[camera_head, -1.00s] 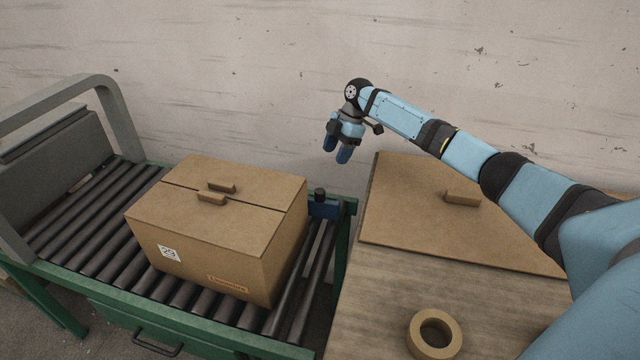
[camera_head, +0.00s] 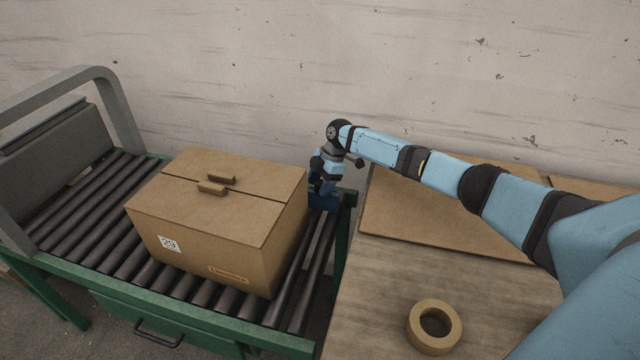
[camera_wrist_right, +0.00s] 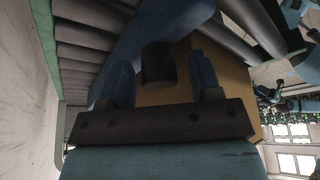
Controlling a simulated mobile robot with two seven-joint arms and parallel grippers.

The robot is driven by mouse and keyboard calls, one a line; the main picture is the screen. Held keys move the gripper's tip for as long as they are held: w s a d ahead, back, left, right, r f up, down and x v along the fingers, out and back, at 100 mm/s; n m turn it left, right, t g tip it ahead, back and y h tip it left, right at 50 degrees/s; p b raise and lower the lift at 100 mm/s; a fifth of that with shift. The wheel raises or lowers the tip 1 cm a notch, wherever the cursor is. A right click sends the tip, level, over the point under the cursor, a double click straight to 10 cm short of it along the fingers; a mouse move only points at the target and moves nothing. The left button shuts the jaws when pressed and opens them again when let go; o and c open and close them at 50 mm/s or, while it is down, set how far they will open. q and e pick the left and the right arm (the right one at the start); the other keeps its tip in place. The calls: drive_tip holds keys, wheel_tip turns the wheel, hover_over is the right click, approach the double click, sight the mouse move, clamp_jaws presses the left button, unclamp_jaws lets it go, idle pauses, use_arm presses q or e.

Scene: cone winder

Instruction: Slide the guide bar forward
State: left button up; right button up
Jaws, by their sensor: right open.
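The guide bar is a blue piece (camera_head: 322,202) at the far right corner of the roller conveyor, behind the cardboard box. Its black knob (camera_wrist_right: 158,65) shows in the right wrist view, with the blue bar (camera_wrist_right: 168,22) beyond it. My right gripper (camera_head: 322,188) points down at the bar from above. In the wrist view its two blue fingers (camera_wrist_right: 159,82) are open, one on each side of the knob, with gaps to it. In the head view the gripper hides the knob. My left gripper is not in view.
A closed cardboard box (camera_head: 218,225) stands on the rollers close to the bar. A grey arch (camera_head: 118,110) spans the conveyor's left end. To the right, a wooden table (camera_head: 380,300) holds flat cardboard (camera_head: 400,225) and a tape roll (camera_head: 434,327). A wall stands behind.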

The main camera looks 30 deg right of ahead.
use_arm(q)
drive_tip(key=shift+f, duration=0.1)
use_arm(e)
clamp_jaws()
drive_tip(key=shift+s+a+r+p, duration=0.1)
drive_tip(key=shift+s+a+p, duration=0.2)
drive_tip(key=shift+p, duration=0.2)
drive_tip(key=shift+s+a+f+p, duration=0.25)
drive_tip(key=shift+s+a+p, duration=0.55)
drive_tip(key=shift+a, duration=0.2)
unclamp_jaws()
drive_tip(key=shift+a+r, duration=0.1)
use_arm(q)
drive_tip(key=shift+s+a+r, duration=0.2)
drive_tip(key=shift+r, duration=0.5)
use_arm(e)
drive_tip(key=shift+r, duration=0.1)
